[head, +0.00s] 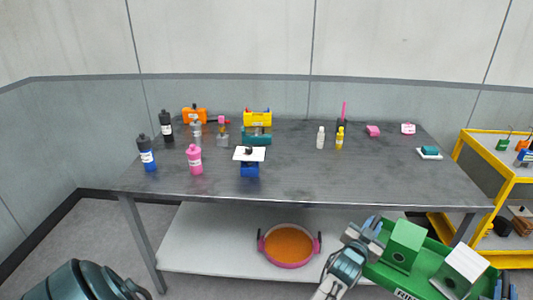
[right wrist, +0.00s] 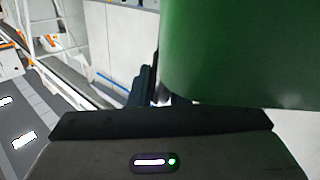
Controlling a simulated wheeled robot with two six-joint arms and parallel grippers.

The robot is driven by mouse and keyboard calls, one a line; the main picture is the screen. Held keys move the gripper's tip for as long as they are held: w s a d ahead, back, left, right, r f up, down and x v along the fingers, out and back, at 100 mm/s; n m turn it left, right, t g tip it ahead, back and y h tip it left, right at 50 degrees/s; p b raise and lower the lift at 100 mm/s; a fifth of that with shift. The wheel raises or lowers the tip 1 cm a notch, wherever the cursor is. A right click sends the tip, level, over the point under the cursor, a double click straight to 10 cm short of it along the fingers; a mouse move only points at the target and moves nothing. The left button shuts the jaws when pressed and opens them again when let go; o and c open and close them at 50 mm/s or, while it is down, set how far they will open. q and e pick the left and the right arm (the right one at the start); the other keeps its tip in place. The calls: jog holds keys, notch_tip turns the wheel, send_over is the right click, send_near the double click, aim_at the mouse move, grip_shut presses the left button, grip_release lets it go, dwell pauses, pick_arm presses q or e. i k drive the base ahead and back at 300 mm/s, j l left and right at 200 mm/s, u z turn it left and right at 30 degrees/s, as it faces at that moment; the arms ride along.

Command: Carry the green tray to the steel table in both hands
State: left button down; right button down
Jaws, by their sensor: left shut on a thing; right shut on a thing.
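The green tray (head: 423,262) is in the lower right of the head view, in front of the steel table (head: 315,180) and nearer to me. It carries a green block (head: 402,247) with a round hole and a white-topped green block (head: 462,270). My left gripper (head: 368,236) is shut on the tray's left end. My right gripper (head: 503,287) is at the tray's right end, partly cut off by the picture edge, and shut on it. In the right wrist view a green surface (right wrist: 240,50) fills the upper right; the grip contact is hidden.
Several bottles, including a pink one (head: 195,160), stand on the table's left. The front right tabletop is clear. A pink pan (head: 288,246) is on the lower shelf. A yellow-framed cart (head: 462,145) stands right.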

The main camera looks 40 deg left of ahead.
aim_at(365, 179)
jog(key=i+l+u, duration=0.15)
jog(key=u, duration=0.25)
jog(key=i+l+u, duration=0.1)
jog(key=l+u, duration=0.25)
jog(key=i, duration=1.25)
